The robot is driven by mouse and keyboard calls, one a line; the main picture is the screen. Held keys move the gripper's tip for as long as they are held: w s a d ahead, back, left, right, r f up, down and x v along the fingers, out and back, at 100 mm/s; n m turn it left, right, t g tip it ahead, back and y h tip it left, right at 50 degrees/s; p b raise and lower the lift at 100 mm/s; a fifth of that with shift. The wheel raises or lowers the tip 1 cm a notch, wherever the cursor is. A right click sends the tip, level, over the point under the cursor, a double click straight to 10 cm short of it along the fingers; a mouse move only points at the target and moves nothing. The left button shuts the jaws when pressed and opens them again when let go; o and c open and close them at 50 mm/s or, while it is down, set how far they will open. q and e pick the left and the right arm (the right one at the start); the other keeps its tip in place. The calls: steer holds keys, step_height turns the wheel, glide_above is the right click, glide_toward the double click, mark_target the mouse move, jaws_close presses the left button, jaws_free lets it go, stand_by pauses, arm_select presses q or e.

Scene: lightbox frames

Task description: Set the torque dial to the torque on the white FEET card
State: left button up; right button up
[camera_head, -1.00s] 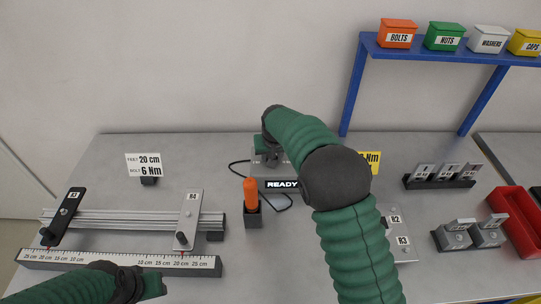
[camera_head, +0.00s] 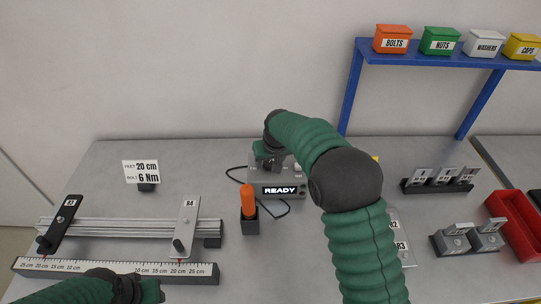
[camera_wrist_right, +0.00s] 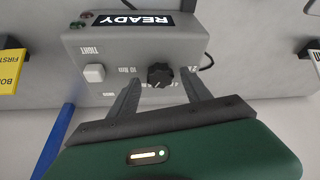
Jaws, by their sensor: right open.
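The white FEET card (camera_head: 141,171) stands at the back left and reads FEET 20 cm, BOLT 6 Nm. The grey torque box (camera_head: 293,190) shows READY. Its black round torque dial (camera_wrist_right: 160,75) shows in the right wrist view, with a white square button (camera_wrist_right: 94,73) to its left. My right gripper (camera_wrist_right: 160,88) is open, with one finger on each side of the dial; contact cannot be told. In the head view, the right gripper (camera_head: 268,160) is over the box and hides the dial. My left gripper (camera_head: 152,290) is low at the left; its fingers are unclear.
An orange-handled tool (camera_head: 248,202) stands in a black holder in front of the box. A rail (camera_head: 130,225) with two clamps and a ruler bar (camera_head: 120,270) lies left. A yellow card (camera_wrist_right: 10,72) is beside the box. A red bin (camera_head: 515,225) is at the right.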

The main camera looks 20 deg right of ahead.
steer(key=v, duration=1.6)
steer(key=shift+a+r, duration=0.1)
steer(key=s+f+g, duration=0.1)
steer(key=s+f, duration=0.8)
steer(key=s, duration=0.3)
steer(key=s+f, duration=0.9)
steer(key=s, duration=0.4)
steer(key=shift+s+d+f+g, duration=0.2)
steer(key=shift+g, duration=0.2)
steer(key=shift+w, duration=0.1)
